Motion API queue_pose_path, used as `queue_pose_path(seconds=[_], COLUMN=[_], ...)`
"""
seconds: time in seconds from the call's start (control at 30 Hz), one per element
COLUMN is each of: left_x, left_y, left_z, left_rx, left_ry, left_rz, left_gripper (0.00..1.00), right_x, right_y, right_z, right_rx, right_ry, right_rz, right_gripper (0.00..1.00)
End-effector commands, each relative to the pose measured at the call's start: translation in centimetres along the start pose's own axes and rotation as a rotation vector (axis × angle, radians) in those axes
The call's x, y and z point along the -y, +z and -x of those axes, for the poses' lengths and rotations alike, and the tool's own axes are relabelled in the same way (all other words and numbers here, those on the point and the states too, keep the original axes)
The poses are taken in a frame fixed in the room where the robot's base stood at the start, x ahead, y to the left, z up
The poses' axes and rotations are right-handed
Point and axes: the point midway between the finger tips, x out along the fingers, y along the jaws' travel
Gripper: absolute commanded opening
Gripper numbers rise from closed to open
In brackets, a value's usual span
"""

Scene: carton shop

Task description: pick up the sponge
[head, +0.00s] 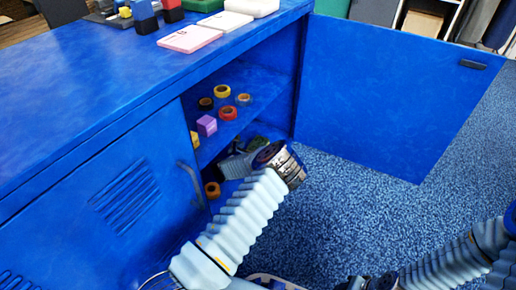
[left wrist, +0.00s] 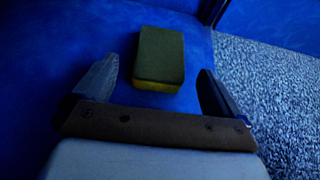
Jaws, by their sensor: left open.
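The sponge (left wrist: 160,55), dark green on top with a yellow lower layer, lies flat on the blue cabinet floor in the left wrist view. My left gripper (left wrist: 157,67) is open, with one finger on each side of the sponge's near part and a gap to both sides. Nothing is held. In the head view my left arm reaches into the lower compartment of the blue cabinet (head: 95,155); its fingertips are hidden there, and I cannot make out the sponge clearly. My right arm shows at the lower right, but its fingers do not.
The open cabinet door (head: 385,95) stands to the right. The shelf above holds several tape rolls, including a red one (head: 228,113), and a purple block (head: 207,125). An orange roll (head: 212,190) lies in the lower compartment. A pink pad (head: 190,38) lies on top.

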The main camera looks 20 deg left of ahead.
Motion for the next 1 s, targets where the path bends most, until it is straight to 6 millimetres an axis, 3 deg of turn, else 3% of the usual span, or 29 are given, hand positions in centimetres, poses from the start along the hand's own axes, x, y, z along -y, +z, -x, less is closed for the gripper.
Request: queue_pose_path(seconds=[0.2,0.47,0.83,1.0], left_x=[0.0,0.0,0.0,0.0], left_y=[-0.2,0.0,0.0,0.0], left_z=[-3.2,-3.5,-3.5,-3.5], left_rx=[0.001,0.000,0.000,0.000], left_ry=[-0.001,0.001,0.000,0.000], left_rz=[0.000,0.000,0.000,0.000], left_gripper=[0.99,0.99,0.44,0.43], right_x=[-0.3,-0.3,-0.3,-0.3], right_y=[0.0,0.0,0.0,0.0], right_z=[-0.9,-0.9,-0.9,-0.9], right_rx=[-0.002,-0.002,-0.002,-0.002], right_ry=[0.000,0.000,0.000,0.000], right_rz=[0.000,0.000,0.000,0.000], right_gripper=[0.43,0.43,0.43,0.43])
